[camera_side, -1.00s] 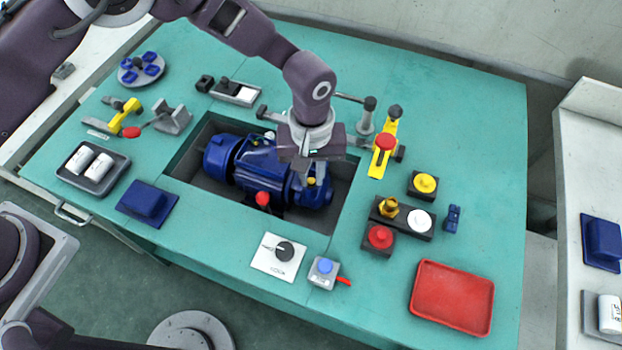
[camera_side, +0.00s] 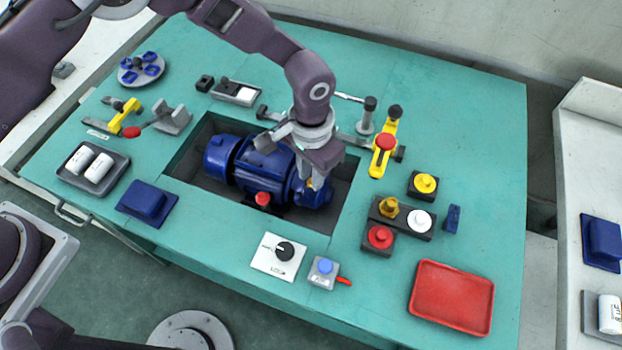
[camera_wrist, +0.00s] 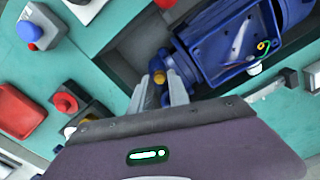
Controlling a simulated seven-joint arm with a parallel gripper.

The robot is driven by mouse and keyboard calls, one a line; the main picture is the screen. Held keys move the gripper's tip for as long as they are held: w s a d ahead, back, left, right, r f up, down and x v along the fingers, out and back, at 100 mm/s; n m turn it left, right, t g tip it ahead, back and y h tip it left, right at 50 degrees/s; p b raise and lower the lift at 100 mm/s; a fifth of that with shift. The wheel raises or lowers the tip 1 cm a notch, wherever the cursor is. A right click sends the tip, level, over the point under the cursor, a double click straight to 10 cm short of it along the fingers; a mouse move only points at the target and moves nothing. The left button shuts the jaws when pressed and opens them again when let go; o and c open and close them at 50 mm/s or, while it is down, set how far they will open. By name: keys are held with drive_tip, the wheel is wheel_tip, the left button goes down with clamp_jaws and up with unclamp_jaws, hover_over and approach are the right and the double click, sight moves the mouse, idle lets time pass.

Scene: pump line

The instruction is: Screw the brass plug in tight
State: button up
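The blue pump (camera_side: 245,160) lies in the recess of the green bench. A small brass plug (camera_side: 310,183) sits at the pump's right end, partly covered by my gripper (camera_side: 317,184). In the wrist view the brass plug (camera_wrist: 160,77) shows between the tips of my gripper (camera_wrist: 160,92), by the blue pump body (camera_wrist: 205,60). The two fingers stand apart with visible room around the plug, so the gripper looks open. How deep the plug sits cannot be told. Another brass hex piece (camera_side: 389,207) stands on a black block.
A red-knobbed yellow clamp (camera_side: 384,143) and a grey post (camera_side: 367,115) stand right of the recess. Red, white and yellow buttons and a red tray (camera_side: 452,298) are farther right. A dial plate (camera_side: 278,257) lies in front. A red knob (camera_side: 262,199) stands at the recess's front edge.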

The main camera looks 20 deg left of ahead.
idle(0.3)
drive_tip(key=shift+r, duration=2.3)
drive_tip(key=n, duration=0.2)
drive_tip(key=r+n, duration=0.1)
drive_tip(key=n, duration=0.2)
drive_tip(key=shift+r+n, duration=0.25)
drive_tip(key=shift+n, duration=0.15)
drive_tip(key=n, duration=0.3)
drive_tip(key=shift+r, duration=0.35)
drive_tip(key=shift+f+n, duration=0.2)
drive_tip(key=shift+n, duration=0.2)
drive_tip(key=shift+f, duration=3.2)
